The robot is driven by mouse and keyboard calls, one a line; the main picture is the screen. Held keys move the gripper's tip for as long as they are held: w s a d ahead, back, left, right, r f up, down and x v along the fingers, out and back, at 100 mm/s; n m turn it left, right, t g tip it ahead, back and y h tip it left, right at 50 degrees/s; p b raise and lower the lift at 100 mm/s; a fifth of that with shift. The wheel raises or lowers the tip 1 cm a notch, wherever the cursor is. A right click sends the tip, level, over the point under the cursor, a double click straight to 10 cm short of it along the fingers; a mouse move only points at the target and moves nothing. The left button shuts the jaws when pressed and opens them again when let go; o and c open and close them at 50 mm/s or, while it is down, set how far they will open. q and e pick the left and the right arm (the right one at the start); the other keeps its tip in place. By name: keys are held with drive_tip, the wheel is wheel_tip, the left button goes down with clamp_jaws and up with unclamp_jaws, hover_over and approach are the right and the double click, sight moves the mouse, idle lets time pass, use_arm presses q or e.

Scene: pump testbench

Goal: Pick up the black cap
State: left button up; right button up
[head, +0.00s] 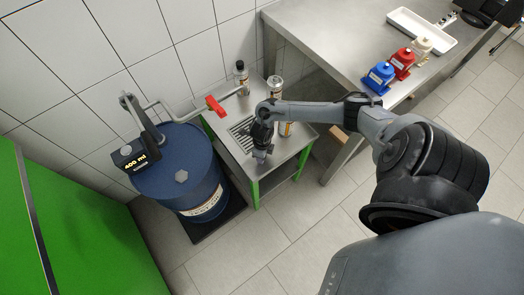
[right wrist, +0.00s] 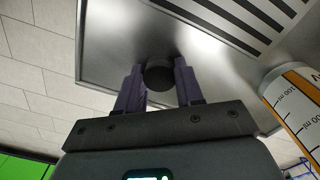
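The black cap (right wrist: 159,73) is a small dark round piece on the bare metal near the edge of the steel table, in the right wrist view. My right gripper (right wrist: 160,82) is down at the cap with one finger on each side of it. The gap between the fingers looks about as wide as the cap; I cannot tell whether they press on it. In the head view my right gripper (head: 262,152) is over the front of the small green-legged table (head: 292,160) and hides the cap. My left gripper is not in view.
A slotted drain (head: 243,133) lies in the tabletop. A blue drum (head: 180,176) with a red-handled pipe (head: 215,106) stands left.

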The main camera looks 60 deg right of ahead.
drive_tip(key=c, duration=0.3)
drive_tip(key=shift+r, duration=0.1)
